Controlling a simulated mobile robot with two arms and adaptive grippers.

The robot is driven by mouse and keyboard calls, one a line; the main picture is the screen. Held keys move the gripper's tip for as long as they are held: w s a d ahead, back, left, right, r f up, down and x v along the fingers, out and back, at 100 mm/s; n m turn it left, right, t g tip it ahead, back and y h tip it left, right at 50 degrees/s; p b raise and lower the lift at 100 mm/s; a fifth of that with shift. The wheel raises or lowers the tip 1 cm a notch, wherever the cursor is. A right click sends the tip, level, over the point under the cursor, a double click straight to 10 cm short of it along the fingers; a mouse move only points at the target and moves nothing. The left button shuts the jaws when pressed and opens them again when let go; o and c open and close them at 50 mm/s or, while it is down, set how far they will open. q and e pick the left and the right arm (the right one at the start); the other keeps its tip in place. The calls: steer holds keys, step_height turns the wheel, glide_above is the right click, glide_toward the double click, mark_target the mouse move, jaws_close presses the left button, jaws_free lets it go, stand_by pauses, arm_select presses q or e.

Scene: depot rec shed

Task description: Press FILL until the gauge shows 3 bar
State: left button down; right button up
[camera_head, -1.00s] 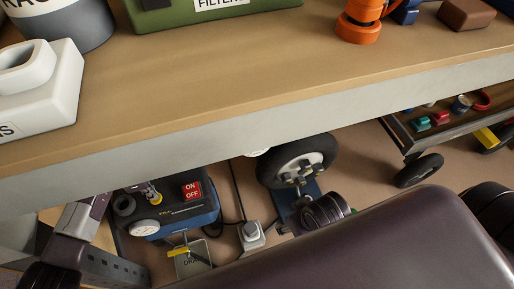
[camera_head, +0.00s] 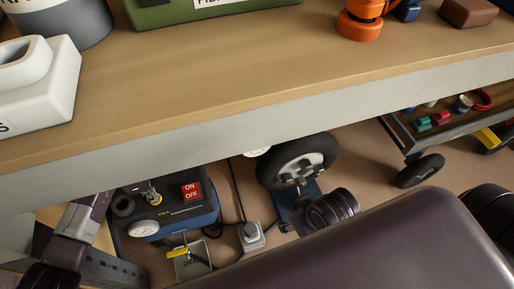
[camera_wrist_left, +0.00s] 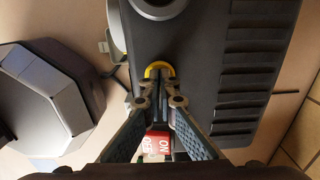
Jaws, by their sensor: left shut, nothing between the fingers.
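The compressor (camera_head: 175,215) is a blue and black unit on the floor below the table edge. Its red ON/OFF switch (camera_head: 191,191) shows clearly. A white round gauge (camera_head: 144,228) is on its front; I cannot read its needle. A yellow-ringed button (camera_head: 157,199), which looks like FILL, sits on the top panel; its ring also shows in the left wrist view (camera_wrist_left: 158,65). My left gripper (camera_head: 151,189) is shut and empty, its fingertips (camera_wrist_left: 160,90) over the ring; I cannot tell whether they press it. The fingertips hide the button's middle.
The wooden table (camera_head: 250,75) overhangs the compressor closely. A yellow-handled valve by the DRAIN plate (camera_head: 193,262), a grey socket box (camera_head: 251,237) and a wheel (camera_head: 297,160) are near. A low cart (camera_head: 440,135) stands at right.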

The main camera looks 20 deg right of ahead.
steer(key=shift+s+a+r, duration=0.1)
steer(key=shift+s+r, duration=0.05)
steer(key=shift+r, duration=0.2)
arm_select(q)
step_height(320, 180, up, 2)
steer(key=shift+r+p, duration=0.15)
steer(key=shift+p, duration=1.05)
arm_select(e)
steer(key=s+x, duration=0.1)
steer(key=x, duration=0.8)
steer(key=shift+s+f, duration=0.3)
steer(key=shift+f, duration=0.1)
